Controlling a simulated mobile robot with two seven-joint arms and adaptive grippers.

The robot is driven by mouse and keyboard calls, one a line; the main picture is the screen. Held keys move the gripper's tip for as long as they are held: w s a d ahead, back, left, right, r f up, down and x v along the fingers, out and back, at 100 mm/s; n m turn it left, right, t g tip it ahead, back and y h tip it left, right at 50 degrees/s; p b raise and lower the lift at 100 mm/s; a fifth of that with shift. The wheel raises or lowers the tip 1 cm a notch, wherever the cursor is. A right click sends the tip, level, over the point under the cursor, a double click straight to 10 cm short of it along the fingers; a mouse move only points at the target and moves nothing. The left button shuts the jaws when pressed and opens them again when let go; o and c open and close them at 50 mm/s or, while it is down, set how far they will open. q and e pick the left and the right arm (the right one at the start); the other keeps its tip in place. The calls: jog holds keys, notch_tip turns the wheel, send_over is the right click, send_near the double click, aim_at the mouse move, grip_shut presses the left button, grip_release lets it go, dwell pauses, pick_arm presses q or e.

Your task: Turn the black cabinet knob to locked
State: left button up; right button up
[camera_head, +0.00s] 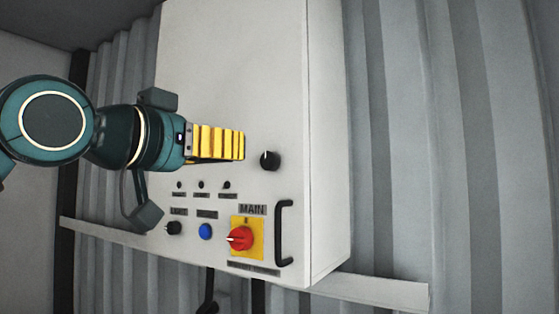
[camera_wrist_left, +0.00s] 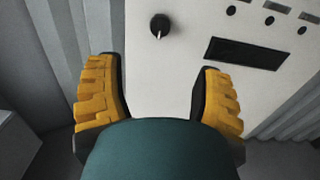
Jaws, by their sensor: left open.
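The black cabinet knob (camera_head: 270,160) sits on the front of the white cabinet (camera_head: 240,60), above the black handle and near the front's right edge. It has a short white mark, which lies near its upper left in the head view. In the left wrist view the knob (camera_wrist_left: 160,25) is at the top, with its white mark pointing down. My left gripper (camera_head: 243,145) has yellow fingers and is just left of the knob in the head view. In the wrist view its fingers (camera_wrist_left: 157,66) are spread apart with nothing between them, and the knob is beyond the tips. My right gripper is out of view.
Below are a red MAIN switch (camera_head: 240,238) on a yellow plate, a blue button (camera_head: 205,231), another black knob (camera_head: 174,228) and several small dark indicators. A black handle (camera_head: 283,233) stands out at right. A corrugated wall (camera_head: 430,130) lies behind the cabinet.

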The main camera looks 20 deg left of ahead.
aim_at(267, 158)
pick_arm(q)
jog(key=w+p, duration=0.1)
jog(key=w, duration=0.3)
jog(key=w+d, duration=0.1)
jog(key=w, duration=0.4)
jog(key=w+d+p, duration=0.1)
jog(key=w, duration=0.3)
jog(key=shift+w+p, duration=0.15)
jog(key=shift+p, duration=0.2)
jog(key=shift+o, duration=0.2)
grip_shut()
